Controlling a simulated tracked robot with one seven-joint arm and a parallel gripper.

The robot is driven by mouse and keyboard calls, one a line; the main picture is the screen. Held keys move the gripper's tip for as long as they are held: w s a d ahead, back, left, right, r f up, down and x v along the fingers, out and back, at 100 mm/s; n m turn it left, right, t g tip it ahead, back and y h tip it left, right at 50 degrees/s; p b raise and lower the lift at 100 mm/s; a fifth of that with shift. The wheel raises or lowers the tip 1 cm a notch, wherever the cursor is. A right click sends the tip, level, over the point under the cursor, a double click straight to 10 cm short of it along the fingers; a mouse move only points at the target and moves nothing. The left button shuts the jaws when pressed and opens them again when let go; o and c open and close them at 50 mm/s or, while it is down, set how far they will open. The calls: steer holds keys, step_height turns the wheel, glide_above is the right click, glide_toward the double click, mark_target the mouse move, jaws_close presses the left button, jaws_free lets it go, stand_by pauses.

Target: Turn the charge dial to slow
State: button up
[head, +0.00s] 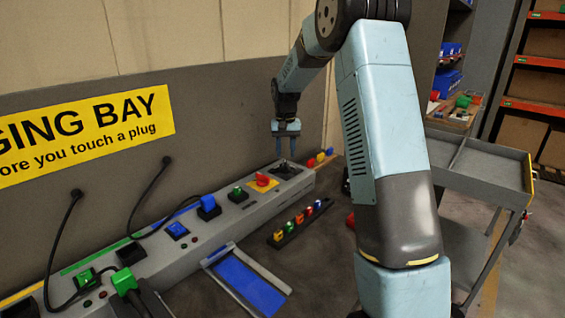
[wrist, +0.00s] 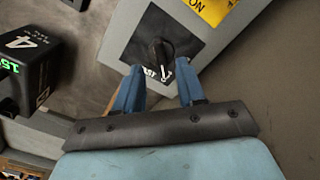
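The charge dial (wrist: 160,50) is a black knob on a black square plate in the wrist view. White markings show beside it, partly cut off by my fingers; I cannot read its setting for sure. In the head view the dial plate (head: 288,172) lies at the far right end of the long grey charging console (head: 205,226). My gripper (head: 286,158) points down over this plate. In the wrist view my gripper (wrist: 160,80) has its two blue fingers apart with nothing between them. The knob appears just beyond the fingertips, and I cannot tell whether they touch it.
A yellow panel with a red switch (head: 262,179) sits left of the dial. A black box marked 4 (wrist: 25,65) stands beside the console. A rack of coloured pieces (head: 300,222), a blue tray (head: 245,283) and a grey cart (head: 485,170) are nearby.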

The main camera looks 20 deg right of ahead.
mark_target(286, 164)
steer(key=shift+f, duration=2.25)
steer(key=shift+c, duration=0.3)
jaws_close()
